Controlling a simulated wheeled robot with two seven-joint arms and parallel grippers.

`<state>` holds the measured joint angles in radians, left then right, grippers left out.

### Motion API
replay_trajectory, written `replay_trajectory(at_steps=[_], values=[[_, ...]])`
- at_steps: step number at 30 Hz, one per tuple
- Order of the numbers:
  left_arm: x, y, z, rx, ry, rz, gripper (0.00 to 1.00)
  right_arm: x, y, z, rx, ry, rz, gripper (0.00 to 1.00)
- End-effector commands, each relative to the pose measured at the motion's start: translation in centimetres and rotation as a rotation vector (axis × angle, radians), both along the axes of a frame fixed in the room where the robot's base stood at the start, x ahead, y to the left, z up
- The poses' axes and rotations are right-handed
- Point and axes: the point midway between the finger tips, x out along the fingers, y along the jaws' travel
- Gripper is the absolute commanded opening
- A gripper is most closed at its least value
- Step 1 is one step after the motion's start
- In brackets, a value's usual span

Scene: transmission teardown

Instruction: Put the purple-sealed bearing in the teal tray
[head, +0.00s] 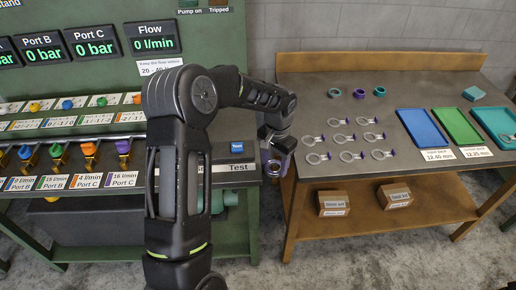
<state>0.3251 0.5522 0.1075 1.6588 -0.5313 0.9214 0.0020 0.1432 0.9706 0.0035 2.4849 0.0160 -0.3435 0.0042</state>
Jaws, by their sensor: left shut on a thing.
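My left gripper (276,157) is shut on a small ring-shaped part with purple on it, which looks like the purple-sealed bearing (273,168). The gripper holds it at the gap between the green bench and the left edge of the wooden table. The fingers hide part of it. The teal tray (487,119) lies at the right of the wooden table, cut by the picture's edge and far to the right of the gripper. My right gripper is not in view.
The wooden table (390,84) also holds a blue tray (422,127), a green tray (457,125), several purple-tipped rings (351,156), a purple ring (358,93) between two teal ones, and a teal block (474,93). Cardboard boxes (333,203) stand on the lower shelf.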

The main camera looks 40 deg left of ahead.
Motion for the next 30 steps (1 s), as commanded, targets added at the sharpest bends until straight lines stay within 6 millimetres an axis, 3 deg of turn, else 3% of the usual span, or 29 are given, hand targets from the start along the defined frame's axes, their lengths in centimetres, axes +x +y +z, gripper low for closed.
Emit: replay_trajectory(at_steps=[9, 12, 16, 24, 30], values=[[-2.3, -10.1, -6.5, -0.007, -0.004, 0.052, 0.07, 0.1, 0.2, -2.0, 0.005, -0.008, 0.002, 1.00], [-3.3, -12.4, -7.8, -0.012, -0.006, 0.070, 0.07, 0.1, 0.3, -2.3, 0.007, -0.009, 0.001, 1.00], [-3.9, -13.7, -8.4, -0.017, -0.007, 0.085, 0.07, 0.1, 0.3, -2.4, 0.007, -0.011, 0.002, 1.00], [-4.0, -13.9, -8.4, -0.018, -0.008, 0.088, 0.07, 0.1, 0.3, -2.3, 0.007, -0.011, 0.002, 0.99], [-3.9, -13.9, -8.4, -0.018, -0.008, 0.087, 0.07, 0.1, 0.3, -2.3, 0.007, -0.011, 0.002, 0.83]])
